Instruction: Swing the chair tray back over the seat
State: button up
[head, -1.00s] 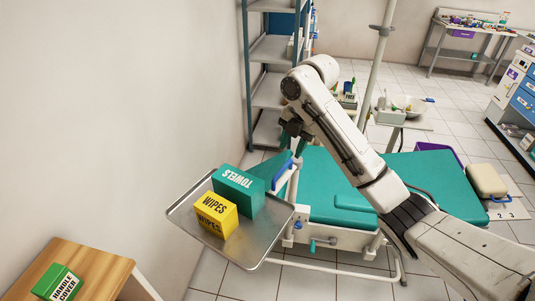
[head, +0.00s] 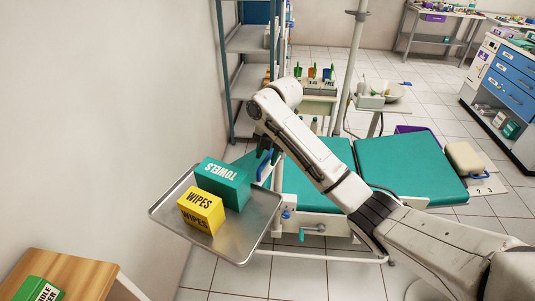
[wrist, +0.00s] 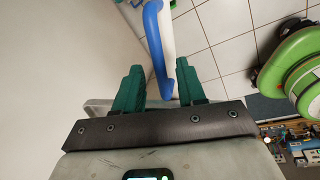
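The chair tray (head: 233,243) is a shallow metal tray. It sits out to the left of the teal dental chair seat (head: 309,185), carrying a green TOWELS box (head: 222,183) and a yellow WIPES box (head: 201,210). A blue handle (head: 264,166) stands at the tray's right side, beside the chair. My gripper (head: 268,150) is close to this handle. In the wrist view its two green fingers (wrist: 158,80) are spread. The blue handle (wrist: 154,35) shows in the gap between them, with space visible on both sides. I cannot tell how deep it sits between the fingers.
A wooden stand (head: 75,270) with a green box (head: 38,289) is at the lower left, near the wall. A metal shelf rack (head: 247,90) and a white pole (head: 355,65) stand behind the chair. Open tiled floor lies in front of the chair.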

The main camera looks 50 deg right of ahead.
jog(key=shift+f, duration=0.1)
grip_shut()
dwell(0.3)
dwell(0.4)
